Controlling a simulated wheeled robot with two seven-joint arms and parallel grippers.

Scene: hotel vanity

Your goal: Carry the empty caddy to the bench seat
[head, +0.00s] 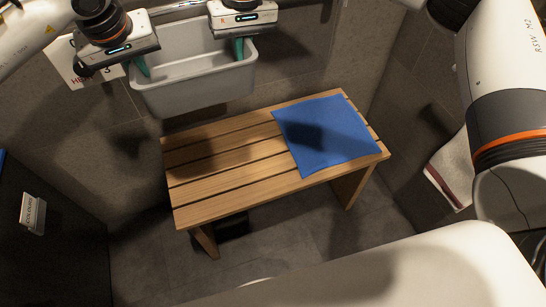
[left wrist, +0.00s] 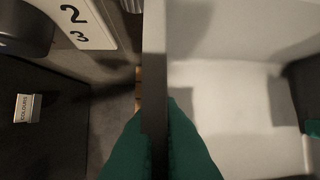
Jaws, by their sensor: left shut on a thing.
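The grey caddy (head: 195,88) is a deep, open tub, held in the air at the back, above and beyond the bench's left rear part. Its inside looks empty in both views. My left gripper (head: 141,66) is shut on its left wall; the left wrist view shows the green fingers (left wrist: 160,135) on either side of that wall. My right gripper (head: 239,48) is at the opposite wall, its green fingers on the rim. The slatted wooden bench seat (head: 215,180) stands below, its left part bare.
A blue cloth (head: 325,135) lies on the bench's right part. A white towel (head: 452,170) hangs at the right. A small labelled box (head: 33,212) sits on a dark surface at the left. A white rounded edge (head: 400,270) fills the front. A numbered sign (head: 82,68) is behind my left gripper.

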